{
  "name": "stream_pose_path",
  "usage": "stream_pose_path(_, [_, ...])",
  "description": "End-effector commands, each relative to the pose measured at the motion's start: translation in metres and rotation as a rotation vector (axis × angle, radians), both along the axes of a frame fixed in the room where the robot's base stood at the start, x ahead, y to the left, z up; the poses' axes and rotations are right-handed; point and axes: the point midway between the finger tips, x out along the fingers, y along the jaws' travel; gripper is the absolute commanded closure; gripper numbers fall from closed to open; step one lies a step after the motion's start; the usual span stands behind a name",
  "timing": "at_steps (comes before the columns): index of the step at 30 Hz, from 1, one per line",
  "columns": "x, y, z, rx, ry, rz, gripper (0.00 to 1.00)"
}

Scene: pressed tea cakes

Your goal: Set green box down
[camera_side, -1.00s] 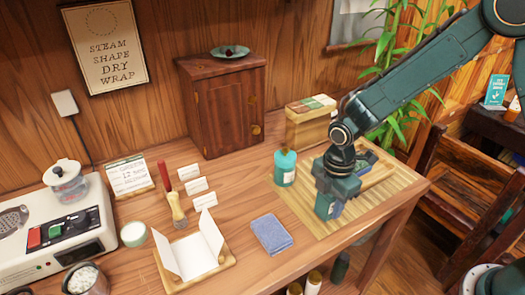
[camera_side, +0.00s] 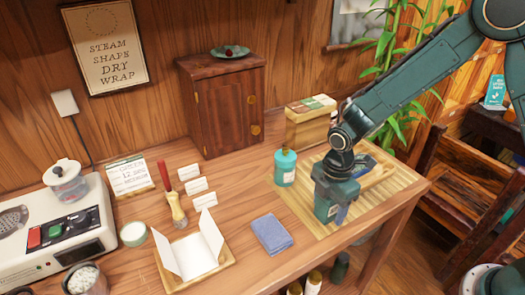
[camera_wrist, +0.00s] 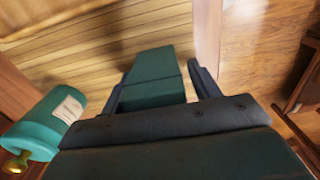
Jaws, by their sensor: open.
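The green box (camera_wrist: 155,78) stands between my gripper's spread fingers in the wrist view, with a clear gap to the right-hand finger. My gripper (camera_side: 334,205) is open around it above the slatted bamboo mat (camera_side: 298,208), at the mat's front part.
A teal bottle (camera_side: 285,168) stands left of my gripper, on the mat's left edge. A wooden box of packets (camera_side: 306,128) is behind. A folded blue cloth (camera_side: 271,233) lies to the left. The table's right edge is close.

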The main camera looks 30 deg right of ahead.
Motion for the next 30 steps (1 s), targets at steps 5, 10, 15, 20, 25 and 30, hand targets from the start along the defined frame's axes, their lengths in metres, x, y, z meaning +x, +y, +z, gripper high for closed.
stream_pose_path(5, [0.001, 0.000, 0.005, 0.001, -0.003, 0.000, 0.39])
stream_pose_path(10, [0.001, 0.000, 0.019, 0.001, -0.004, 0.000, 0.39])
stream_pose_path(15, [0.001, 0.000, 0.041, 0.002, -0.006, 0.000, 0.39])
stream_pose_path(20, [0.001, 0.000, 0.067, 0.002, -0.006, 0.000, 0.39])
stream_pose_path(25, [0.001, 0.000, 0.094, 0.001, -0.004, 0.000, 0.39])
stream_pose_path(30, [0.001, 0.000, 0.113, 0.001, -0.003, 0.000, 0.39])
